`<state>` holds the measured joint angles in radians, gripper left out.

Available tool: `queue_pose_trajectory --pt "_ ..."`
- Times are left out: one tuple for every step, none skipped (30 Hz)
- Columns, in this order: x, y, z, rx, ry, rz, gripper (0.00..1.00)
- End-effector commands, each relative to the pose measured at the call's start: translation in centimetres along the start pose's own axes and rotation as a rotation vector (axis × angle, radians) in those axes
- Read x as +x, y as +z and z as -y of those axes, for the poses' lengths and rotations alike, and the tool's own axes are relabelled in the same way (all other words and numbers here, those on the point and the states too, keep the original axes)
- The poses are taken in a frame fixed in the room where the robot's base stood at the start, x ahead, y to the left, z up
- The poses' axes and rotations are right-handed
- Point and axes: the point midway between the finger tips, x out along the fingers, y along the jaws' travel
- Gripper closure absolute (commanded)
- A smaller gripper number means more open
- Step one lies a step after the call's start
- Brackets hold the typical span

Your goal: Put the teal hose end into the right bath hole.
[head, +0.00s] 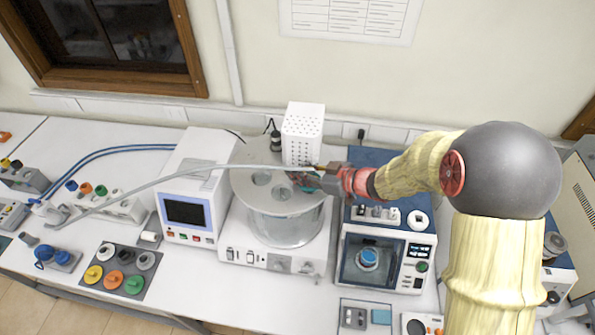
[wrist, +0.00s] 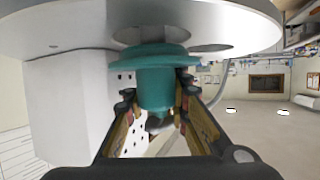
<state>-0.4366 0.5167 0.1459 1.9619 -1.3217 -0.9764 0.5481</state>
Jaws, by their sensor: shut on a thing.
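My gripper (head: 303,180) is over the right side of the bath lid (head: 245,184). In the wrist view its two fingers (wrist: 158,100) are shut on the teal hose end (wrist: 155,80), a flanged cylinder. The teal flange is close to the underside-looking white lid (wrist: 60,25) and overlaps two holes there; I cannot tell whether its tip is inside one. The right hole is hidden by my gripper. The clear bath vessel (head: 285,228) stands below the lid.
A grey hose (head: 150,180) arches from the left bench to my gripper. A white perforated box (head: 302,130) stands close behind the bath. A screen unit (head: 187,212) is at left, and a device with a blue knob (head: 385,262) at right.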

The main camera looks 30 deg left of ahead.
Motion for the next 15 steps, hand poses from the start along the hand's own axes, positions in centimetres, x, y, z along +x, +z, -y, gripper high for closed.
queue_pose_trajectory --pt "0.06 0.11 -0.01 0.0 0.0 0.0 1.0" --pt "0.08 0.16 -0.01 0.0 0.0 0.0 1.0" --pt "0.11 0.23 -0.01 0.0 0.0 0.0 1.0" --pt "0.13 0.28 -0.01 0.0 0.0 0.0 1.0" --pt "0.15 0.33 -0.01 0.0 0.0 0.0 1.0" --pt "0.18 0.39 -0.02 0.0 0.0 0.0 1.0" --pt "0.2 0.44 -0.02 0.0 0.0 -0.001 1.0" --pt "0.22 0.49 -0.02 0.0 0.0 -0.001 1.0" --pt "0.25 0.55 -0.02 0.0 0.0 -0.001 1.0" --pt "0.27 0.6 -0.02 0.0 0.0 -0.001 1.0" --pt "0.29 0.65 -0.02 0.0 0.0 -0.001 1.0" --pt "0.32 0.71 -0.02 0.0 0.0 -0.001 1.0" --pt "0.34 0.77 -0.02 0.0 0.0 -0.001 1.0" --pt "0.36 0.81 -0.02 0.0 0.0 -0.001 1.0" --pt "0.38 0.88 -0.03 0.0 0.0 -0.001 1.0"
